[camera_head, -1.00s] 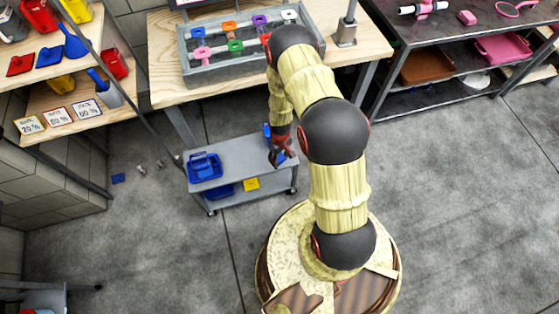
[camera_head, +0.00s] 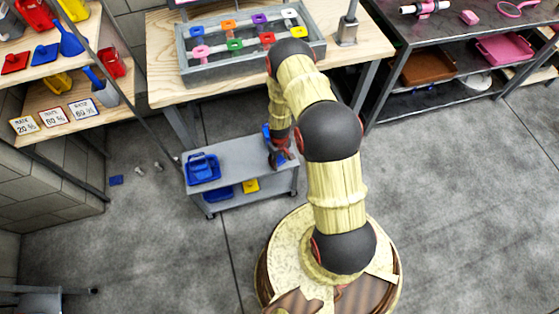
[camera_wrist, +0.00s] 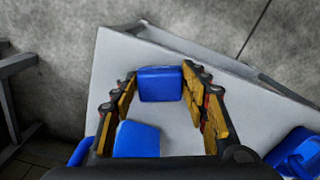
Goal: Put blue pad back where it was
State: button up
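A blue pad (camera_wrist: 160,84) lies at the top of the grey cart (camera_wrist: 235,84) in the wrist view, between the fingertips of my gripper (camera_wrist: 160,78). A second blue piece (camera_wrist: 136,139) shows nearer the palm; I cannot tell whether the two are one object. The fingers are spread, with a gap visible at the left of the pad. In the head view my gripper (camera_head: 281,150) is over the right end of the cart (camera_head: 240,158), with blue showing beside it. The arm partly hides this area.
A blue caddy (camera_head: 203,168) stands at the cart's left end. A small blue flat piece (camera_head: 116,180) lies on the floor. A workbench (camera_head: 160,80) with a grey tray (camera_head: 196,76) stands behind the cart.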

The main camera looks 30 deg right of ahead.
jog(key=o, duration=0.4)
jog(key=shift+o, duration=0.2)
jog(key=shift+r, duration=0.15)
notch_tip(320, 180, up, 12)
jog(key=p, duration=0.4)
notch_tip(320, 180, up, 28)
jog(key=t, duration=0.2)
send_over(279, 161)
jog(key=w+a, duration=0.4)
jog(key=w, duration=0.1)
notch_tip(279, 161, up, 9)
jog(key=s+a, duration=0.3)
jog(key=s+a+r+t, duration=0.1)
jog(key=s+a+r, duration=0.2)
jog(key=s+r, duration=0.6)
jog(key=s+a+r+m+t, duration=0.1)
jog(key=s+a+r, duration=0.3)
jog(key=s+r, duration=0.6)
jog(key=shift+s+t, duration=0.8)
jog(key=shift+s, duration=0.45)
